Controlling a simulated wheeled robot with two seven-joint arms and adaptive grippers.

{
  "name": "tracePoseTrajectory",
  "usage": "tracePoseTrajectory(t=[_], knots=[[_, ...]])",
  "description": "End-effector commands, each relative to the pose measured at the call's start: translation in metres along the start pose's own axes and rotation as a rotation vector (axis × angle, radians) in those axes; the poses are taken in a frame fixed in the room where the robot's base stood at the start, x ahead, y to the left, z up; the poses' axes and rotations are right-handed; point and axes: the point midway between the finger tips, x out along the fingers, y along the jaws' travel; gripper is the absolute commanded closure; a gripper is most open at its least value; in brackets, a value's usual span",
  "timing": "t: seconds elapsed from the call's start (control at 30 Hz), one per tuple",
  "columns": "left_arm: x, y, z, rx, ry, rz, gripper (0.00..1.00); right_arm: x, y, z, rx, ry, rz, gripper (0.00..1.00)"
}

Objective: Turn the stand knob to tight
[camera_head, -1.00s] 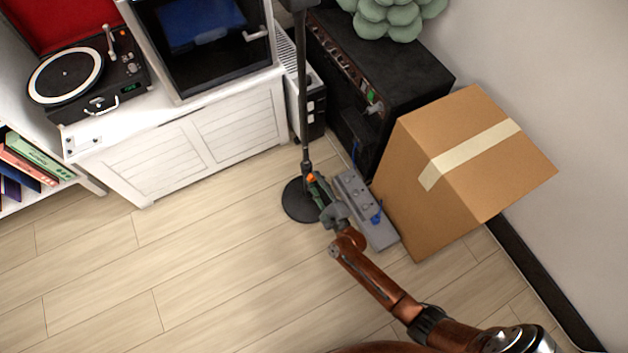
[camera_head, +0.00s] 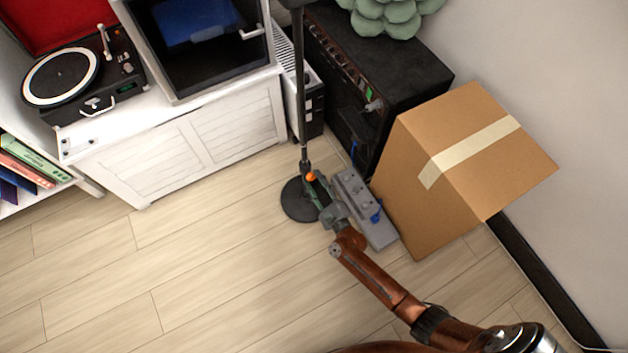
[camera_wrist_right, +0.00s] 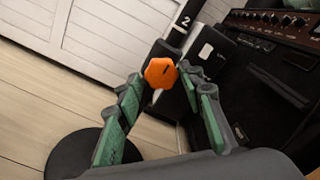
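The stand (camera_head: 301,110) is a thin black pole on a round black base (camera_head: 294,205), upright on the floor. Its orange knob (camera_head: 311,176) is low on the pole; in the right wrist view the faceted knob (camera_wrist_right: 160,73) has a dark mark on its face. My right gripper (camera_head: 316,183) is at the knob. In the right wrist view its green-padded fingers (camera_wrist_right: 161,82) are spread, with the knob between or just beyond the tips. I see a gap on the right side; contact on the left is unclear. My left gripper is not in view.
A grey pedal board (camera_head: 365,210) lies right of the stand, beside a taped cardboard box (camera_head: 425,190). A black amplifier (camera_head: 390,75) is behind. A white cabinet (camera_head: 190,150) with a turntable (camera_head: 75,75) stands left. The floor at left front is clear.

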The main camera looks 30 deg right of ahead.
Motion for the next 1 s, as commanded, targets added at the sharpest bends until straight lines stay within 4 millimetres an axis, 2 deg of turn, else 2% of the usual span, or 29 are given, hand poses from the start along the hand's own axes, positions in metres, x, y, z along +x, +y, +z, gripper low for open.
tracePoseTrajectory(t=[0.1, 0.33, 0.47, 0.57, 0.8, 1.0], knots=[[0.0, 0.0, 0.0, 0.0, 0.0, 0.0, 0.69, 0.001, -0.001, 0.001, -0.001, -0.002, -0.002, 0.55], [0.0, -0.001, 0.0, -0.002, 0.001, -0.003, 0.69, 0.001, -0.002, 0.002, -0.002, -0.004, -0.004, 0.55], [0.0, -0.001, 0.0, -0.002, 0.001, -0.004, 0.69, -0.005, -0.002, 0.002, -0.002, -0.003, -0.004, 0.55], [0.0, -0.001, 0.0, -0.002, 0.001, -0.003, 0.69, -0.019, -0.001, 0.001, -0.001, -0.002, -0.003, 0.55], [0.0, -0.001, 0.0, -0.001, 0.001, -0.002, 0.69, -0.07, -0.001, 0.001, -0.001, -0.001, -0.002, 0.55], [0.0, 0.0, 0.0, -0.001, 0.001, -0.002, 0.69, -0.103, -0.001, 0.001, -0.002, -0.002, -0.002, 0.55]])
